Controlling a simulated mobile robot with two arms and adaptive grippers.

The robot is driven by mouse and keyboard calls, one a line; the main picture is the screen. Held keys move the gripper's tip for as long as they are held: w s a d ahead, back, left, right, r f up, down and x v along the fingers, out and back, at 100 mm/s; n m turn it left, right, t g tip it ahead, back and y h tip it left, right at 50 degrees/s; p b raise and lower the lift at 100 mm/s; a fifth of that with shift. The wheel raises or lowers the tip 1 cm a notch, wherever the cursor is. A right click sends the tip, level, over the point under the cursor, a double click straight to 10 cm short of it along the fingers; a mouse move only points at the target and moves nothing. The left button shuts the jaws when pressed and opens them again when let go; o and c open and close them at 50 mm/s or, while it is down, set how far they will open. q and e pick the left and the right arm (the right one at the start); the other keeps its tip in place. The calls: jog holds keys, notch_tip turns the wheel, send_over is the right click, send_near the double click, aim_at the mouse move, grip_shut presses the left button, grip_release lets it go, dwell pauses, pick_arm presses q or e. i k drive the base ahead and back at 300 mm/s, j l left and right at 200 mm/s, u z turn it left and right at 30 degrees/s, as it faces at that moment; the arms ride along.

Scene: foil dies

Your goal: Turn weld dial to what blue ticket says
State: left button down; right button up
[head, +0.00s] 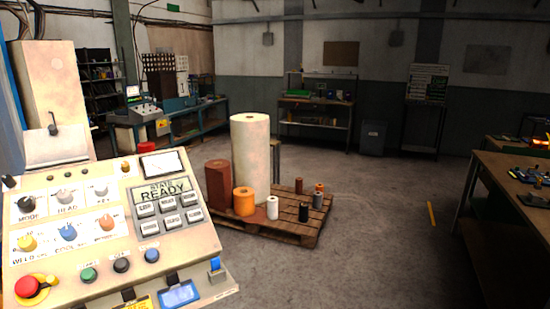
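A cream control panel (115,200) fills the lower left of the head view. The weld dial (27,243) is a yellow knob at the panel's left, above a label that reads "WELD"; its setting is too small to read. A blue ticket (180,293) sits at the panel's lower edge under a dark clip; its writing is not legible. A yellow ticket (138,303) is beside it, partly cut off by the picture's bottom edge. Neither of my grippers is in view.
A blue knob (68,233), an orange knob (106,222) and a red stop button (27,286) are near the weld dial. A pallet (290,233) with several rolls stands beyond the panel. A workbench (515,195) is at right; the floor (380,220) between is mostly clear.

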aim_at(26, 243)
jog(key=u, duration=1.5)
